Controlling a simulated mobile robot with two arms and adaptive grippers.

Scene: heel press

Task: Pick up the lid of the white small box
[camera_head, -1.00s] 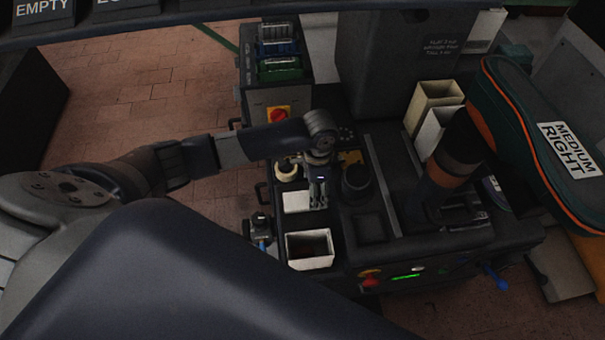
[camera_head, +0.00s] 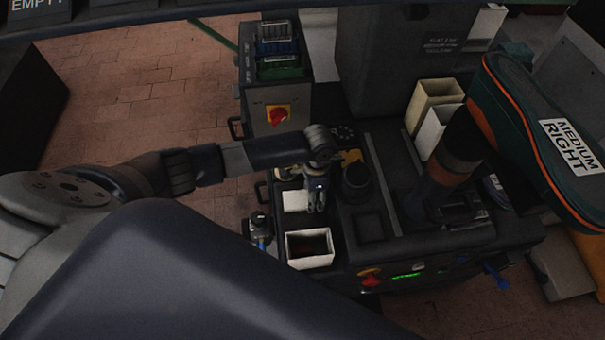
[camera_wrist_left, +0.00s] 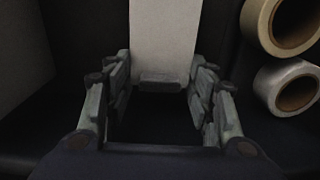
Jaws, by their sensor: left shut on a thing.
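The white lid (camera_head: 295,201) is a pale flat piece behind the open white small box (camera_head: 310,262) in the head view. In the left wrist view the pale lid (camera_wrist_left: 164,38) runs away from between the fingers, with a dark grip piece (camera_wrist_left: 160,87) at its near end. My left gripper (camera_head: 316,207) points down at the lid's right side. Its fingers (camera_wrist_left: 160,95) are shut on the lid, on either side of the dark piece; the exact contact is hard to see. My right gripper is not in view.
Pale tape rolls (camera_wrist_left: 286,88) lie to the right in the wrist view. A dark round cup (camera_head: 357,182) stands right of my left gripper. Two tall pale boxes (camera_head: 436,105) stand farther back. A large shoe form (camera_head: 540,140) fills the right side.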

